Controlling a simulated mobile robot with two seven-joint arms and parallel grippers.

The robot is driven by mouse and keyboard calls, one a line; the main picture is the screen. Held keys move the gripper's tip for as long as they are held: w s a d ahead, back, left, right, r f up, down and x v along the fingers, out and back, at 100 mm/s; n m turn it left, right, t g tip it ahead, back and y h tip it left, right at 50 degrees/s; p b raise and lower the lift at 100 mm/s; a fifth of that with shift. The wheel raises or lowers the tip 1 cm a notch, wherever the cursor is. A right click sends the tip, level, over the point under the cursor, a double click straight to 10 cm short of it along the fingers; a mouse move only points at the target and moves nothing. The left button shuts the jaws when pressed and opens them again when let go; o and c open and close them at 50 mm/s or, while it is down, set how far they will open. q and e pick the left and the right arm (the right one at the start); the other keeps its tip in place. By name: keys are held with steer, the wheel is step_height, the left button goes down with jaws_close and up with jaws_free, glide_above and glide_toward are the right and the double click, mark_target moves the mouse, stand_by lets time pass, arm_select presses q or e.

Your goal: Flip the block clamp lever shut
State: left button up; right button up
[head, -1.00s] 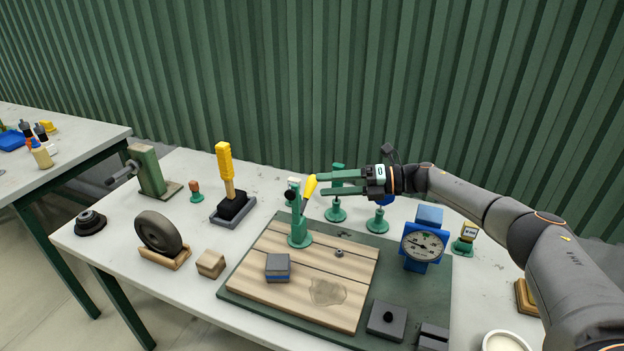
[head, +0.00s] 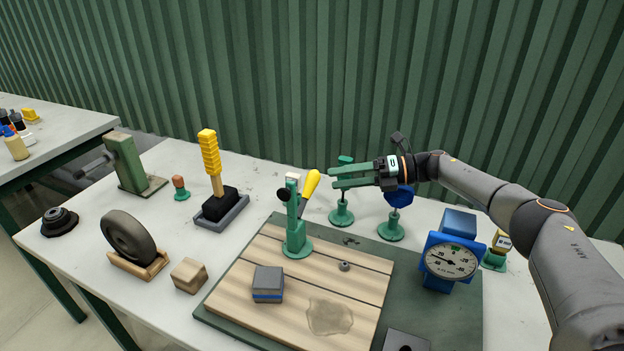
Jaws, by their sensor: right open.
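The green block clamp (head: 294,228) stands on the wooden board (head: 235,290). Its yellow-tipped lever (head: 310,186) points up and tilts to the right. A grey block with a blue band (head: 268,284) lies on the board in front of the clamp. My right gripper (head: 332,177) is open and points left. Its fingertips are just right of the lever's yellow grip, with a small gap in the picture; nothing shows between the fingers. My left gripper is out of view.
Green stands (head: 341,213) and (head: 391,230) rise below and behind my right gripper. A blue dial gauge (head: 450,262) stands to the right. A yellow-handled tool (head: 211,160), a wheel (head: 128,236) and a wooden block (head: 189,275) are to the left.

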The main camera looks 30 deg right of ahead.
mark_target(312, 182)
steer(key=x, duration=0.7)
steer(key=shift+a+p, duration=0.1)
steer(key=shift+p, duration=0.25)
jaws_close()
steer(key=shift+f, duration=0.1)
stand_by(0.9)
